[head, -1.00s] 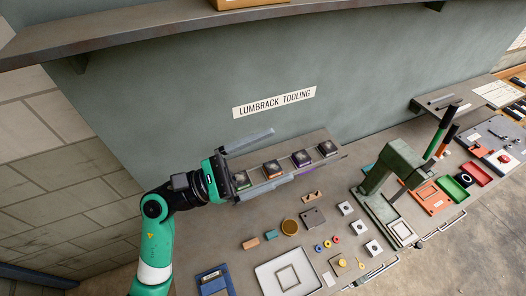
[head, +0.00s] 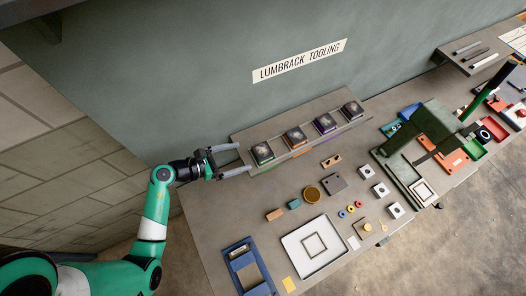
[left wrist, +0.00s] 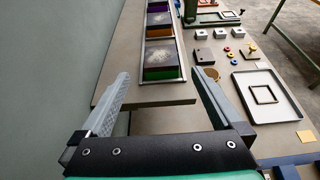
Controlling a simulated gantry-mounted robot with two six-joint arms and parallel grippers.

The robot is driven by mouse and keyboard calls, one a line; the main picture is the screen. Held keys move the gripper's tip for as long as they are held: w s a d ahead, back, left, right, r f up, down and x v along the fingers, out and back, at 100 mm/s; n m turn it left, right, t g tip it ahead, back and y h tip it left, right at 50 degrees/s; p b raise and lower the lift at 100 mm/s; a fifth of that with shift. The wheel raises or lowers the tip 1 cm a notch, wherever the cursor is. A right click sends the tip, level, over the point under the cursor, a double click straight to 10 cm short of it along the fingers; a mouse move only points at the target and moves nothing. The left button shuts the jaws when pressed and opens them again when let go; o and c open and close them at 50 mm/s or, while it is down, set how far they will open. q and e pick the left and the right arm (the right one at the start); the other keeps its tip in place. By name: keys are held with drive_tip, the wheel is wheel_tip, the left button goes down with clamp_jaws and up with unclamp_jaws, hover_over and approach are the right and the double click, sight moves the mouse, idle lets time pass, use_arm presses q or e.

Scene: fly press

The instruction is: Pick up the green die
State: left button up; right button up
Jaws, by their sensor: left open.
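The green die (head: 262,153) is a block with a dark speckled top and green sides. It stands at the left end of a row of similar blocks on the grey rack (head: 285,119). In the left wrist view the green die (left wrist: 160,73) is the nearest block of the row, straight ahead between the fingers. My left gripper (head: 243,158) is open and empty. Its fingertips are just left of the green die, apart from it, with the fingers pointing towards it. In the left wrist view the open fingers (left wrist: 161,80) frame the near end of the rack.
An orange-sided block (head: 295,137) and a purple-sided block (head: 325,123) stand farther along the rack. A white tray (head: 290,243), a brass disc (head: 312,194) and small parts lie in front. A green press (head: 430,122) stands at right. A wall (head: 180,80) rises behind the rack.

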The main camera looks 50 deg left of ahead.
sight(263, 150)
use_arm(q)
drive_tip(key=x, duration=1)
drive_tip(key=shift+w+d, duration=0.1)
drive_tip(key=shift+d, duration=0.05)
clamp_jaws()
drive_tip(key=shift+r, duration=0.15)
